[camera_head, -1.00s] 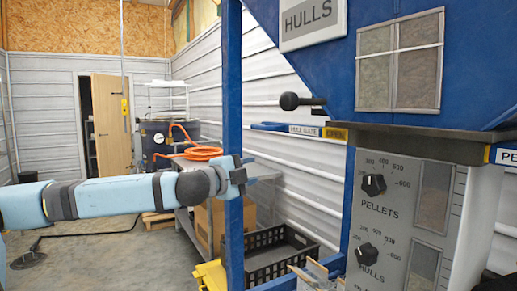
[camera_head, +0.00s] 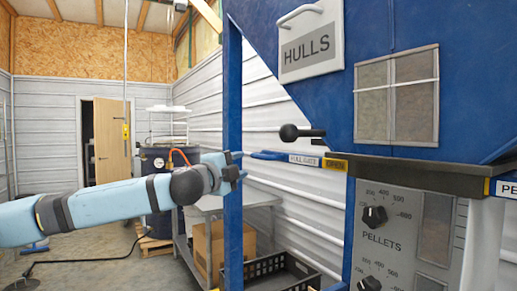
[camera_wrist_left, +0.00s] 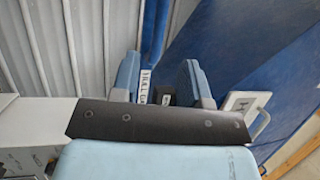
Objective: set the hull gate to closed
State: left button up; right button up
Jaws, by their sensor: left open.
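The hull gate is a flat blue bar labelled HULL GATE (camera_head: 300,159) under the blue hopper. A yellow OPEN label (camera_head: 335,164) shows at its right, by the dark ledge. A black ball-ended handle (camera_head: 290,133) sticks out to the left just above the bar. My left gripper (camera_head: 238,168) is at the blue post, close to the bar's left end. In the left wrist view its two blue fingers (camera_wrist_left: 160,78) are apart, with the HULL GATE label (camera_wrist_left: 146,86) seen between them. I cannot tell whether they touch the bar. My right gripper is not in view.
The upright blue post (camera_head: 233,90) stands beside my left gripper. The HULLS sign (camera_head: 311,45) is on the hopper above. The PELLETS dial (camera_head: 374,216) is on the grey panel below. A black crate (camera_head: 270,276) and a cardboard box (camera_head: 215,250) lie low.

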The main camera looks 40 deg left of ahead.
aim_at(257, 157)
pick_arm(q)
jog(key=shift+r+p+x, duration=0.1)
jog(key=shift+p+x, duration=0.7)
jog(key=shift+r+p+x, duration=0.15)
jog(key=shift+p+x, duration=0.65)
jog(key=p+x, duration=0.2)
jog(key=x, duration=0.3)
jog(key=shift+w+f, duration=0.1)
jog(key=shift+f, duration=0.1)
jog(key=shift+w, duration=0.4)
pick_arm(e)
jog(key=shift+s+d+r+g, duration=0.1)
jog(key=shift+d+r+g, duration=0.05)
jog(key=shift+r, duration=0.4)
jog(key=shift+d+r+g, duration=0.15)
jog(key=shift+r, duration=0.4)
pick_arm(q)
jog(key=c, duration=0.6)
grip_shut()
jog(key=d, duration=0.2)
jog(key=s+d+p, duration=0.1)
jog(key=d, duration=0.1)
jog(key=s+d+p, duration=0.1)
jog(key=d, duration=0.1)
jog(key=shift+d, duration=0.5)
jog(key=shift+f, duration=0.15)
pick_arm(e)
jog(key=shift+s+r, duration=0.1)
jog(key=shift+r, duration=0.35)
